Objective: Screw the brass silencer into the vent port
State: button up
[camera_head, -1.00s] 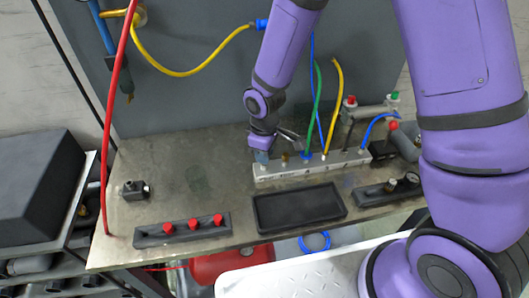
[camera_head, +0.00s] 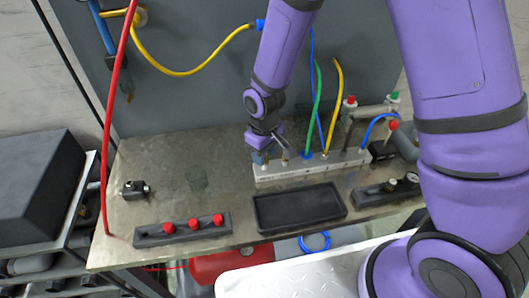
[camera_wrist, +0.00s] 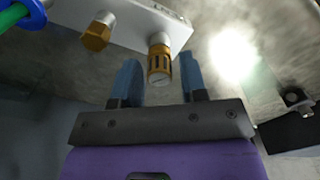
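The brass silencer (camera_wrist: 160,64), a slotted cylinder, shows in the wrist view at the end port of the grey manifold (camera_wrist: 140,22). It is in line with the port's pale collar; how deep it is threaded I cannot tell. My gripper (camera_wrist: 159,78) has its two blue fingers apart, one on each side of the silencer, with visible gaps. In the head view my gripper (camera_head: 262,154) is over the left end of the manifold (camera_head: 312,168) and mostly hides the silencer. A brass hex fitting (camera_wrist: 97,33) sits in the neighbouring port.
Blue, green and yellow hoses rise from the manifold. A black tray (camera_head: 300,207) lies in front, with a red-capped rack (camera_head: 182,231) to its left and a dark holder (camera_head: 388,191) to its right. A small black fitting (camera_head: 134,190) stands left. The bench between is clear.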

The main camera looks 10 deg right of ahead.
jog(key=n, duration=0.7)
jog(key=shift+d, duration=0.1)
jog(key=n, duration=0.6)
jog(key=shift+n, duration=0.4)
jog(key=n, duration=0.4)
jog(key=shift+n, duration=0.4)
jog(key=n, duration=0.6)
grip_shut()
jog(key=m, duration=1.2)
jog(key=shift+m, duration=0.3)
jog(key=m, duration=1.2)
jog(key=shift+m, duration=0.3)
grip_release()
